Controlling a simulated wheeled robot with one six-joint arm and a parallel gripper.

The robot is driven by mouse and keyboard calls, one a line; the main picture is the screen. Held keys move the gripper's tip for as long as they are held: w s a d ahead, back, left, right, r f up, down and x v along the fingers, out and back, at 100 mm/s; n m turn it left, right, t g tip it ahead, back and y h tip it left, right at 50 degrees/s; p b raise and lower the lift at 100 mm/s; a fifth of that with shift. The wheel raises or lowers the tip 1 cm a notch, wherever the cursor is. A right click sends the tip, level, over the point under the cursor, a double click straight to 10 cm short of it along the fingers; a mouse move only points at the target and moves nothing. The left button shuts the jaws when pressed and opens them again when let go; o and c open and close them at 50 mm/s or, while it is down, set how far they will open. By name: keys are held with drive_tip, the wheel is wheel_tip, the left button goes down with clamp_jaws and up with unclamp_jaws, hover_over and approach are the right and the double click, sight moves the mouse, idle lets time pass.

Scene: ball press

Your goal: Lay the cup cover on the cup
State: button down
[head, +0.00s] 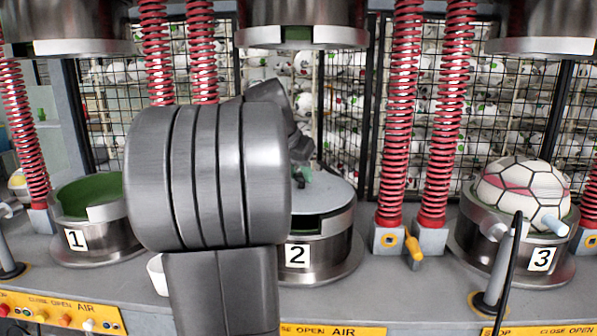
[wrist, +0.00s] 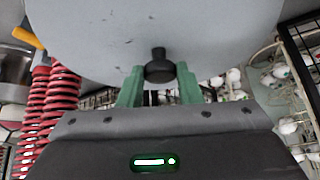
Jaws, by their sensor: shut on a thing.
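The cup cover is a flat light-grey disc (head: 335,194) with a black knob (wrist: 159,70). In the wrist view the grey disc fills the upper middle. My gripper (wrist: 160,76) has its green fingers on either side of the knob and is shut on it. In the head view my gripper (head: 303,179) is partly hidden behind my arm. The cup (head: 335,238) is the metal cylinder marked 2. The cover is level at the cup's top, over its opening. I cannot tell whether it touches the rim all round.
Cup 1 (head: 104,240), green inside, stands at left. Cup 3 (head: 480,250) at right holds a white ball (head: 525,190). Red springs (head: 400,110) stand between the cups. A metal press head (head: 300,30) hangs above cup 2. A small white object (head: 157,274) is left of cup 2.

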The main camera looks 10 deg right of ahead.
drive_tip(key=shift+f+b, duration=0.3)
drive_tip(key=shift+f, duration=0.2)
drive_tip(key=c, duration=0.9)
unclamp_jaws()
drive_tip(key=shift+c, duration=0.2)
drive_tip(key=p+v, duration=0.1)
drive_tip(key=v, duration=1.3)
drive_tip(key=shift+p, duration=0.3)
drive_tip(key=shift+w+d+f, duration=0.1)
drive_tip(key=b+x, duration=0.1)
drive_tip(key=x, duration=1.2)
drive_tip(key=shift+w+d+f+b, duration=0.1)
drive_tip(key=shift+f+b, duration=0.2)
drive_tip(key=shift+f, duration=0.1)
drive_tip(key=shift+r, duration=0.3)
